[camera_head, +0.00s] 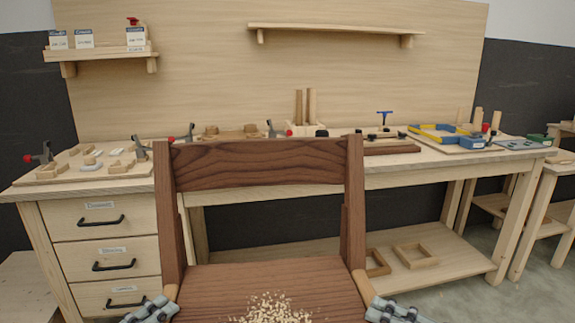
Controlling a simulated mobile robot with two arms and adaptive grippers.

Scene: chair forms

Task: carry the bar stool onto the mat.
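The bar stool (260,165) is dark brown wood and stands upright close in front of me. Its backrest and two side posts show, with part of the seat (215,286) at the bottom. Pale shavings (272,308) lie on the seat. My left gripper (152,308) is at the seat's left edge and my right gripper (388,309) at its right edge, both at the bottom of the picture. Light tan pieces lie between each gripper and the seat. Whether the fingers are closed on the stool cannot be made out. The stool's legs are hidden, and no mat is in view.
A long workbench (410,158) stands behind the stool, with clamps and wooden parts on top and drawers (100,218) at left. Wooden frames (415,254) lie on its lower shelf. Two wall shelves (340,29) hang above. Some grey floor (525,290) is clear at right.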

